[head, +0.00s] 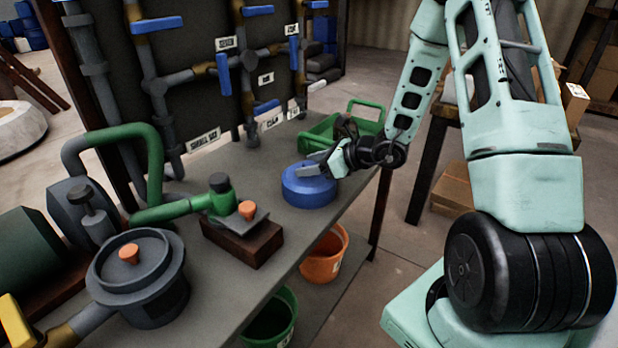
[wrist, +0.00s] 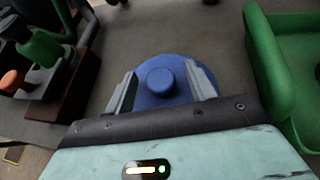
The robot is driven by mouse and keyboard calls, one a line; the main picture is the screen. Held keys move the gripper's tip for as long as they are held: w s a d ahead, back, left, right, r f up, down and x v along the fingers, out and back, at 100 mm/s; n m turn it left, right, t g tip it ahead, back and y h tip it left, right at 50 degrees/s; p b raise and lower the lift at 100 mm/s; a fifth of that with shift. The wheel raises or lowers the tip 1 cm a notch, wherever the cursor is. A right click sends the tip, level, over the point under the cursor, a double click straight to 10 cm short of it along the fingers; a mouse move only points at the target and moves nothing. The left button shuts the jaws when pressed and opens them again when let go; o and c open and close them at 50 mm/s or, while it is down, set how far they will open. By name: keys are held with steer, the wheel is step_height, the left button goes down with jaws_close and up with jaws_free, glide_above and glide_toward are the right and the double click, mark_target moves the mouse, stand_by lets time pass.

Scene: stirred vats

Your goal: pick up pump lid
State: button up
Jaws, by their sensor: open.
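A round blue lid-like piece (head: 309,192) with a raised central knob lies on the grey workbench; I take it as the pump lid. It also shows in the wrist view (wrist: 160,82). My gripper (head: 312,165) is open above it, its fingers (wrist: 161,72) on either side of the knob with gaps, so nothing is held. Whether the fingertips touch the blue top I cannot tell. A dark grey pot (head: 140,285) with a grey lid and orange knob (head: 129,254) stands at the near left.
A green tray (head: 365,128) stands close beyond the blue piece, at right in the wrist view (wrist: 265,60). A brown block (head: 243,243) with a green pipe fitting is to the left. Pipes with blue handles rise behind. Orange (head: 325,262) and green buckets (head: 272,322) sit below.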

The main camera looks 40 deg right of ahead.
steer(key=shift+w+a+f, duration=0.2)
steer(key=shift+w, duration=0.15)
steer(key=c, duration=1.1)
